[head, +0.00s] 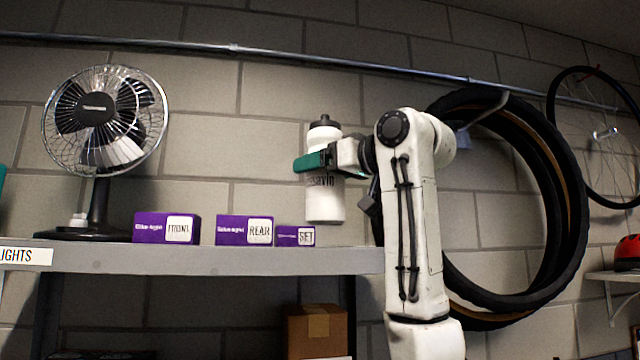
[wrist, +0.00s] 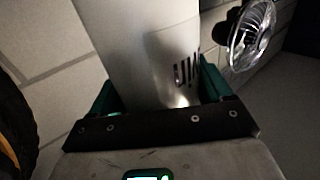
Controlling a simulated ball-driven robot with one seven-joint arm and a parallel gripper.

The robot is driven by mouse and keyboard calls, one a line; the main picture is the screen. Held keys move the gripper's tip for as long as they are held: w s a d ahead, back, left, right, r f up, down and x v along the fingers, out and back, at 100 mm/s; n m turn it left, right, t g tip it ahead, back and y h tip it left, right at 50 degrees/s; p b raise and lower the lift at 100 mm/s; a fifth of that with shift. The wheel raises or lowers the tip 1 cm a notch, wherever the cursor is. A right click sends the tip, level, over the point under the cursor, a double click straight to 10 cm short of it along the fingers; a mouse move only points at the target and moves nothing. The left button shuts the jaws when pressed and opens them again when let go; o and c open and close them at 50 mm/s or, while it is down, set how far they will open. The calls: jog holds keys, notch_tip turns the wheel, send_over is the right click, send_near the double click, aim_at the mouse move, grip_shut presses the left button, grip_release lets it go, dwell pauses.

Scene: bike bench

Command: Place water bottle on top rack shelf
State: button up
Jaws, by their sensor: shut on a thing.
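The white water bottle (head: 324,205) with a black cap is upright in the head view. My gripper (head: 318,162) is shut on its upper body, with a green finger across its front. In the wrist view the bottle (wrist: 140,45) fills the space between the green fingers of my gripper (wrist: 155,95). The top rack shelf (head: 210,260) runs across the left of the head view. The bottle's base shows above the shelf's level near its right end. I cannot tell whether it is over the shelf or in front of it.
A fan (head: 100,115) stands at the shelf's left. Purple boxes marked FRONT (head: 150,228), REAR (head: 230,230) and SET (head: 288,236) sit along the shelf. The shelf is bare right of the SET box. Black tires (head: 570,200) hang on the wall at right.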

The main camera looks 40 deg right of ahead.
aim_at(320, 188)
jog(key=f, duration=0.1)
jog(key=f+p, duration=0.1)
jog(key=f, duration=0.1)
jog(key=shift+w+d, duration=0.1)
jog(key=shift+w, duration=0.25)
jog(key=shift+f, duration=0.45)
jog(key=shift+f, duration=0.2)
jog(key=o, duration=1.1)
jog(key=shift+r, duration=0.25)
jog(key=shift+s+f, duration=0.15)
jog(key=shift+s, duration=0.15)
jog(key=s+b, duration=0.4)
jog(key=s, duration=0.7)
jog(key=shift+s+d+b, duration=0.2)
jog(key=shift+s+b, duration=0.05)
jog(key=shift+b, duration=0.15)
